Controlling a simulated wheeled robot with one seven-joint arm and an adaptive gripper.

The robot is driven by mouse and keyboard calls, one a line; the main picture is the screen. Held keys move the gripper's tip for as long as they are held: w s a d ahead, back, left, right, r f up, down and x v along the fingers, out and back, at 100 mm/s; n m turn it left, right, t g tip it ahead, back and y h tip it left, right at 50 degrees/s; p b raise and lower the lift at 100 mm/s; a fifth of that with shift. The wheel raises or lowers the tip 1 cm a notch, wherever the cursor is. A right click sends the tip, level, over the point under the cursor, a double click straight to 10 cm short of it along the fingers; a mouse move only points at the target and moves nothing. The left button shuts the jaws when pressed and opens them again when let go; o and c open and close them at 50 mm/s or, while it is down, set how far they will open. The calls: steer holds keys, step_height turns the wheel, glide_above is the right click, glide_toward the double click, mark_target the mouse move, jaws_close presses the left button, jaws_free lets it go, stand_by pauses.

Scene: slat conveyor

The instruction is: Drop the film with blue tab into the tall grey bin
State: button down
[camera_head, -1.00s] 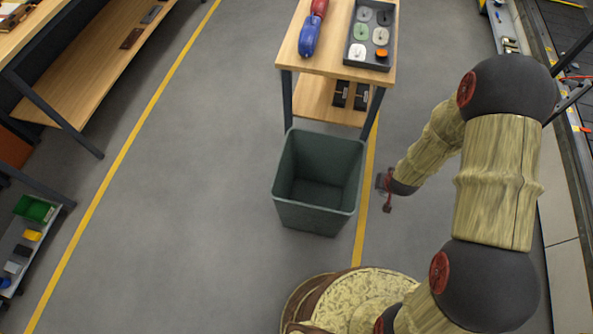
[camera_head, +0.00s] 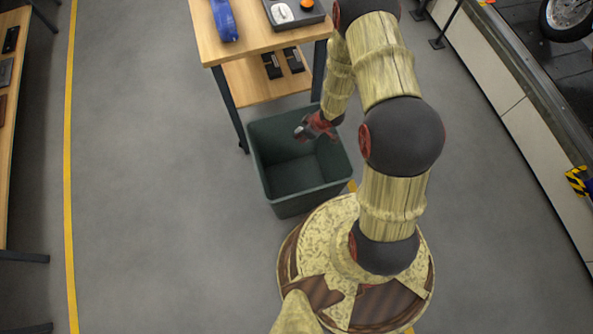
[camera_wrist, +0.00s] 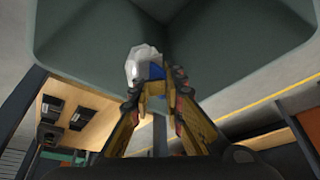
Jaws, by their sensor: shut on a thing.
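The tall grey bin (camera_head: 270,177) stands on the floor, dark grey-green and empty as far as its inside shows in the head view. My gripper (camera_head: 305,131) is over the bin's opening, near its far right part. In the wrist view my gripper (camera_wrist: 156,88) is shut on the film with blue tab (camera_wrist: 143,64), a crumpled whitish piece with a blue patch between the fingertips. The bin (camera_wrist: 235,35) fills the upper part of that view, below the held film. The film cannot be made out in the head view.
A wooden workbench (camera_head: 255,38) with a lower shelf stands just behind the bin, holding a blue object (camera_head: 224,20) and a dark tray (camera_head: 293,12). A conveyor (camera_head: 530,75) runs along the right. The floor left of the bin is clear.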

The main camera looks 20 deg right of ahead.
step_height(320, 180, down, 6)
steer(key=b, duration=0.6)
steer(key=shift+f, duration=0.15)
steer(key=shift+s, duration=0.1)
steer(key=c, duration=1.7)
jaws_free()
steer(key=shift+d, duration=0.1)
steer(key=v, duration=1.2)
